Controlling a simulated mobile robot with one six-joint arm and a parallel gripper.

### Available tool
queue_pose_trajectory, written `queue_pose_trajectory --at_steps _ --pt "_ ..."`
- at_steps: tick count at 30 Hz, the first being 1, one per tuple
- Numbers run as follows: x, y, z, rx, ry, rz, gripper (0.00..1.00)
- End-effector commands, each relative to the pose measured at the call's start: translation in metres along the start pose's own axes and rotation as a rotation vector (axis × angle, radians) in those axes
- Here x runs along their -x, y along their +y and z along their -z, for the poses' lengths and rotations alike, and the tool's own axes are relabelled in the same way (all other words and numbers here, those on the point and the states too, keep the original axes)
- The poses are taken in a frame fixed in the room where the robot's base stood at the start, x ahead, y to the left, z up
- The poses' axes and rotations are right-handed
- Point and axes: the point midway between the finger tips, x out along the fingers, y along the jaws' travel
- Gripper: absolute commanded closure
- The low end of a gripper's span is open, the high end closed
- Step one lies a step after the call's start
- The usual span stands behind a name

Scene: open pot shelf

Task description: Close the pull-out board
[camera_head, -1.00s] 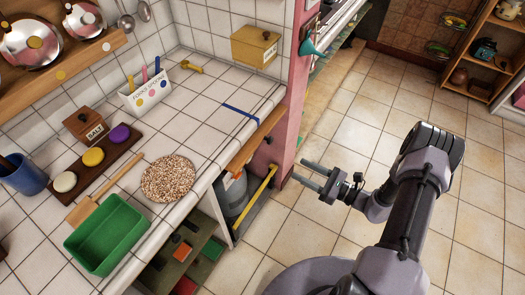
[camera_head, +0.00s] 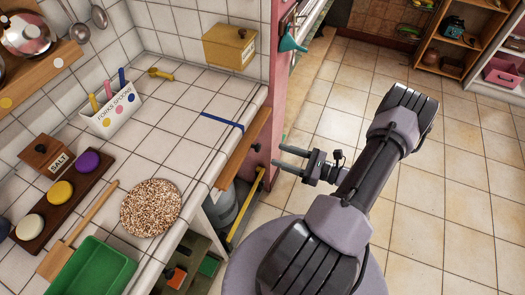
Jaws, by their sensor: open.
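The pull-out board (camera_head: 242,154) is a flat orange-brown wooden board that sticks out from under the front edge of the tiled counter (camera_head: 225,112). A small dark knob (camera_head: 256,147) shows at its outer side. My gripper (camera_head: 277,156) is just to the right of the board, over the floor. Its two grey fingers are parallel, spread apart and empty, and they point left toward the board. A gap shows between the fingertips and the board. How their heights compare is hard to tell.
A pink post (camera_head: 276,80) stands behind the board. Below it are a grey gas bottle (camera_head: 224,207) and a yellow bar (camera_head: 246,205). A round speckled mat (camera_head: 150,207) and green tray (camera_head: 88,268) lie on the counter. Tiled floor at right is open.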

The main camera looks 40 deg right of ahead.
Motion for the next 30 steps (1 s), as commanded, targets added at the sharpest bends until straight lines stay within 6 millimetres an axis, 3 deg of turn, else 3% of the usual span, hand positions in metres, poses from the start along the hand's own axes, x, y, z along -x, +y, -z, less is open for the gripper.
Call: queue_pose_trajectory --at_steps 3,7,18,19,26,30 --pt "-0.031 0.001 0.002 0.000 0.000 -0.005 0.51" --pt "-0.053 0.000 0.002 0.000 0.000 -0.002 0.51" --pt "-0.065 0.000 0.000 0.000 0.000 0.001 0.51" --pt "-0.064 0.000 0.000 0.000 0.000 0.001 0.53" --pt "-0.064 0.000 0.000 0.000 0.000 0.001 0.98" --pt "-0.064 0.000 0.000 0.000 0.000 0.000 1.00"
